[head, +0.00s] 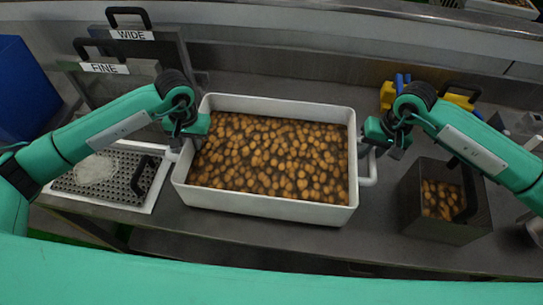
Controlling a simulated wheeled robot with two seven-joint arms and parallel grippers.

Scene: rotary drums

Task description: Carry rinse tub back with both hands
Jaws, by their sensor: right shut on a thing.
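The rinse tub (268,206) is a white rectangular tub on the grey counter, filled with many small brown round items in murky water. My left gripper (186,138) is at the tub's left side, by its left handle. The arm's wrist hides its fingers, so I cannot tell how far they are closed. My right gripper (384,138) is at the right side, shut on the tub's right handle (369,168). The tub looks level.
A perforated tray (152,196) with a clear lump and black handle lies left of the tub. Panels labelled FINE (105,68) and WIDE (132,35) stand behind it. A dark bin (420,222) of brown items stands right. Yellow-and-blue items (388,92) are behind my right arm.

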